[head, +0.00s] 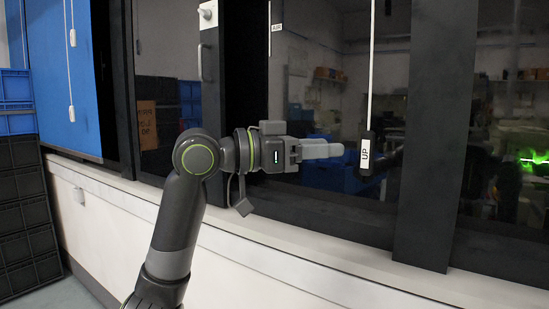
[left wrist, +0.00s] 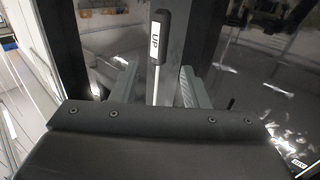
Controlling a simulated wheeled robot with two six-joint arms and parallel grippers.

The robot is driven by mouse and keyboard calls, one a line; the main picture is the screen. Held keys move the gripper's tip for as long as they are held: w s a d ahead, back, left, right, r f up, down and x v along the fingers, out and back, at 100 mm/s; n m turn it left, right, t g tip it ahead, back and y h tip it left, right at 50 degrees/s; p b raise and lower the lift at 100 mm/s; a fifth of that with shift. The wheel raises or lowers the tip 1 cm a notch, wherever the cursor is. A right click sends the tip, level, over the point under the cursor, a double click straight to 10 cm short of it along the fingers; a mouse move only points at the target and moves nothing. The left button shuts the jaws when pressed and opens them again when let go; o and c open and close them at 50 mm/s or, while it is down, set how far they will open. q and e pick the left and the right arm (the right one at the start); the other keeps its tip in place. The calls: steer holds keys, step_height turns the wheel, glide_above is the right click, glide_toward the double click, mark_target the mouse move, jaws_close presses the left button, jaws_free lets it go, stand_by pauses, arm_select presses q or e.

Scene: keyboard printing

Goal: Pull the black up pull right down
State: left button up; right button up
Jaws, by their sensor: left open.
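The black pull (head: 366,153) with a white "UP" label hangs on a thin white cord in front of the dark window. My left gripper (head: 335,149) points right toward it, with its fingertips just left of the pull and apart from it. In the left wrist view the pull (left wrist: 160,35) appears beyond the open fingers (left wrist: 157,75), lined up with the gap between them. Its cord runs down the picture between the fingers. The gripper holds nothing. My right gripper is not in view.
Dark window posts stand right of the pull (head: 437,140) and behind my arm. A pale sill (head: 290,245) runs below the window. White pulls (head: 72,38) hang by a blue blind at left. Stacked crates (head: 18,170) stand at far left.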

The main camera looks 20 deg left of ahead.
arm_select(q)
steer(key=b+v, duration=0.1)
steer(key=v, duration=0.7)
steer(key=shift+w+f, duration=0.1)
